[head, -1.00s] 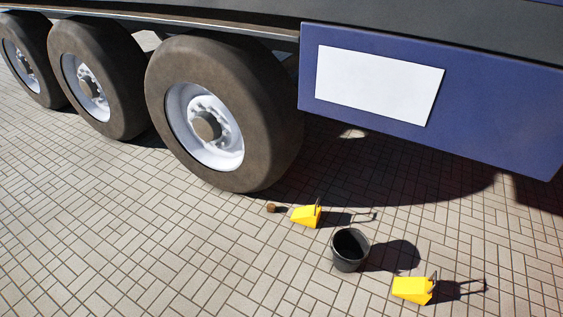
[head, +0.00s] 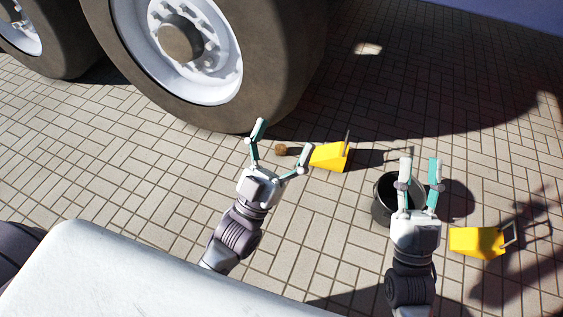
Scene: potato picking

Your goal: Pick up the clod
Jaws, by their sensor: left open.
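The clod (head: 281,149) is a small brown lump on the paving, close to the large tyre and just left of a yellow wheel chock. My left gripper (head: 284,133) is open, its two fingers spread wide and pointing toward the clod. The clod shows between the fingertips in the picture; I cannot tell how high the gripper is above it. My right gripper (head: 421,158) has its fingers apart and empty, in front of the black bucket in the view. It hides part of the bucket.
The yellow chock (head: 329,157) stands beside the clod, near the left gripper's right finger. The black bucket (head: 382,212) and a second yellow chock (head: 476,242) stand to the right. The trailer tyre (head: 290,85) rises behind the clod. Paving at left is clear.

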